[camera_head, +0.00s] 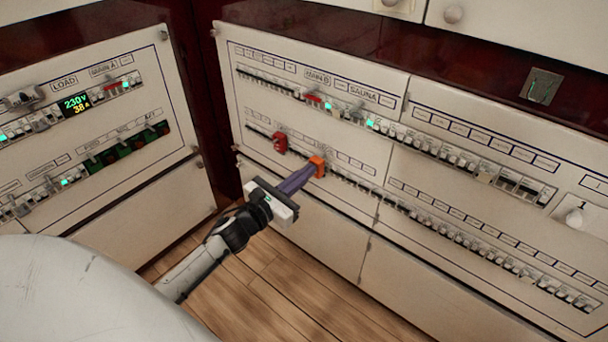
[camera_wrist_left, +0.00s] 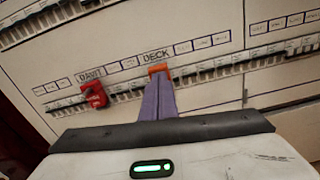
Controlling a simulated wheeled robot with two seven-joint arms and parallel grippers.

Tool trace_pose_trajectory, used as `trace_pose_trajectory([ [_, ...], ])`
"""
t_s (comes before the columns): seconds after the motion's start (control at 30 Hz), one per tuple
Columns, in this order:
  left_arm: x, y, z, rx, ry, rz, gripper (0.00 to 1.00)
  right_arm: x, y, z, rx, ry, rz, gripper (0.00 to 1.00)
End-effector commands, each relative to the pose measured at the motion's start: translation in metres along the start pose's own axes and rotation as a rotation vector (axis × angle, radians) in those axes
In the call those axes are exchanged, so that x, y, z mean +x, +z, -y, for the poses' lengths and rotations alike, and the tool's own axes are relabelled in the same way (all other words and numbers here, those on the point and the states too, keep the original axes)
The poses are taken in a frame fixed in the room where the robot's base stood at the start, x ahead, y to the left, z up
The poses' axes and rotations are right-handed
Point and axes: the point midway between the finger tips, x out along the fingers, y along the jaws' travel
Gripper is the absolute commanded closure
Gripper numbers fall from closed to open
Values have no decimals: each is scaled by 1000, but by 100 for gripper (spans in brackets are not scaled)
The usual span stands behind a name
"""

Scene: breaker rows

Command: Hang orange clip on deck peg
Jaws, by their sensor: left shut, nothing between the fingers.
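The orange clip (camera_head: 317,165) is at the lower breaker row of the middle panel. In the left wrist view the orange clip (camera_wrist_left: 158,69) sits right under the DECK label (camera_wrist_left: 156,54). The deck peg itself is hidden, so I cannot tell how the clip sits on it. My left gripper (camera_head: 308,174) has its purple fingers shut with nothing between them. In the left wrist view the fingertips (camera_wrist_left: 158,80) are right at the clip's lower edge and cover part of it. I cannot tell whether they touch it. My right gripper is not in view.
A red clip (camera_head: 280,142) hangs to the left, by the DAVIT label (camera_wrist_left: 90,75). Breaker rows run along the panels, with a lit display (camera_head: 76,103) on the left panel. A white knob (camera_head: 574,216) sticks out at far right. The wooden floor (camera_head: 290,300) is clear.

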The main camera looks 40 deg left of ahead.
Motion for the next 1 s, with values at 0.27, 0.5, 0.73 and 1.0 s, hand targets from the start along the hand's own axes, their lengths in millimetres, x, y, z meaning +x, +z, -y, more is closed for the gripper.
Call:
trace_pose_trajectory([
  [0.27, 4, 0, 0, 1, 1, 0, 100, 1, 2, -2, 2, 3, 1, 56],
  [0.5, -10, 0, 0, -1, 1, 0, 100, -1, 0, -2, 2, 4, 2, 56],
  [0.73, -26, 0, 0, 0, 1, 0, 100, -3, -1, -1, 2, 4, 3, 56],
  [1.0, -55, 0, 0, -2, 1, -4, 100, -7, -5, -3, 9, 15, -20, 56],
])
